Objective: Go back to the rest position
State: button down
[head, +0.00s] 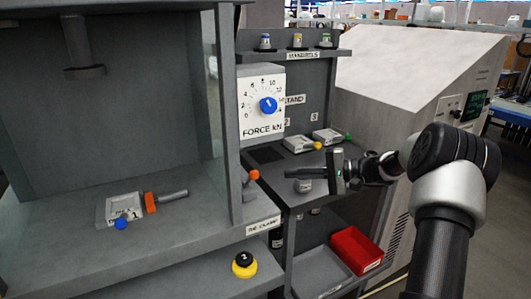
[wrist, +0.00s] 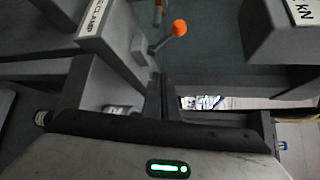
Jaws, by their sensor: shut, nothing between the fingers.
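My gripper (head: 291,173) is shut and empty. Its fingers point left in the head view, above the shelf of the stand and in front of the force dial panel. In the wrist view the dark fingers (wrist: 163,97) reach up from the wrist body, near a lever with an orange knob (wrist: 179,28). That orange-knobbed lever (head: 252,177) is left of the fingertips in the head view. A small cylinder (head: 303,186) shows just below the fingers; I cannot tell whether they touch it.
The force dial (head: 268,105) is behind my gripper. Several tools (head: 298,41) stand on the upper shelf. A die block (head: 124,208) with a blue knob lies in the left bay. A red bin (head: 356,250) is below. A large grey cabinet (head: 410,80) stands behind my arm.

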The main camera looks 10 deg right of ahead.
jog(key=s+a+r+n+g+h, duration=0.2)
jog(key=s+a+r+h, duration=0.1)
jog(key=s+a, duration=0.35)
jog(key=s+a+r+n+g+h, duration=0.2)
jog(key=s+a+r+g+h, duration=0.1)
jog(key=s+a, duration=0.4)
jog(key=s+d+r+n+t+h, duration=0.15)
jog(key=s+h, duration=0.25)
jog(key=s, duration=0.8)
jog(key=s+d+r+n+t+h, duration=0.1)
jog(key=s+d+n+t+h, duration=0.2)
jog(key=s, duration=0.8)
notch_tip(320, 180, up, 22)
jog(key=p, duration=2.2)
jog(key=shift+a+g+h, duration=0.15)
jog(key=shift+g+h, duration=0.25)
jog(key=shift+g, duration=0.05)
